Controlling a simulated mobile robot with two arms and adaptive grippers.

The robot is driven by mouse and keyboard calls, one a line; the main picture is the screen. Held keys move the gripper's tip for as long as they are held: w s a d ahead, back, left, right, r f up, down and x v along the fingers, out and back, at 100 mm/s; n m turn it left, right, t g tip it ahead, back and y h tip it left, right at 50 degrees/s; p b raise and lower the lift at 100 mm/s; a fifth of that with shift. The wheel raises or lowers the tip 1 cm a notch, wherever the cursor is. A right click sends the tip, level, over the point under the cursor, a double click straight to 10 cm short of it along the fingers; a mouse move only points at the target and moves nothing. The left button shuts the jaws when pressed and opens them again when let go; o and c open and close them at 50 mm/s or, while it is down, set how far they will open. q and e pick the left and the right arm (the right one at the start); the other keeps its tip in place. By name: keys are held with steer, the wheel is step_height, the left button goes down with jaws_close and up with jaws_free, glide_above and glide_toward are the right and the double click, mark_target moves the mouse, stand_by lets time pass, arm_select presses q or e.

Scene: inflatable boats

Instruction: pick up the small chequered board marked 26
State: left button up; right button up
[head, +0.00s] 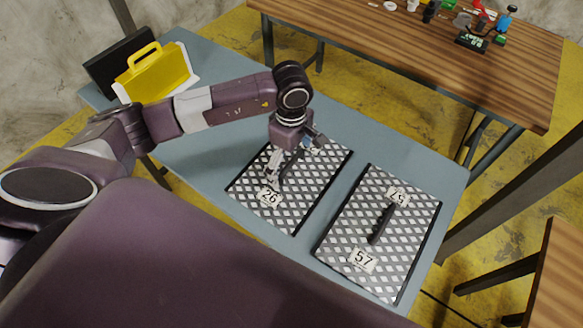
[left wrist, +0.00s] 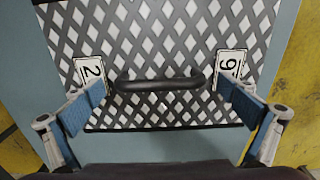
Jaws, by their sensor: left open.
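The chequered board marked 26 (head: 311,190) lies flat on the grey-blue table, black and white with a dark edge. Its label 26 shows at the near left in the head view. My left gripper (head: 285,168) points down over this board and hides part of it. In the left wrist view the board (left wrist: 165,30) fills the middle, with a black bar handle (left wrist: 160,83) running across it. The open fingers of my left gripper (left wrist: 161,90) stand beyond the two ends of the handle, partly covering two labels. Contact with the board cannot be told. My right gripper is not in view.
A similar board marked 57 (head: 402,236), with a black handle (head: 381,224), lies to the right on the same table (head: 222,128). A yellow case (head: 155,73) and a black case stand at the table's far left. A wooden table (head: 400,40) with small items stands behind.

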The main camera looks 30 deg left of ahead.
arm_select(q)
steer(key=c, duration=1.8)
steer(key=shift+o, duration=0.2)
steer(key=shift+w, duration=0.1)
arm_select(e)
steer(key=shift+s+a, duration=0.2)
arm_select(q)
steer(key=shift+r, duration=0.2)
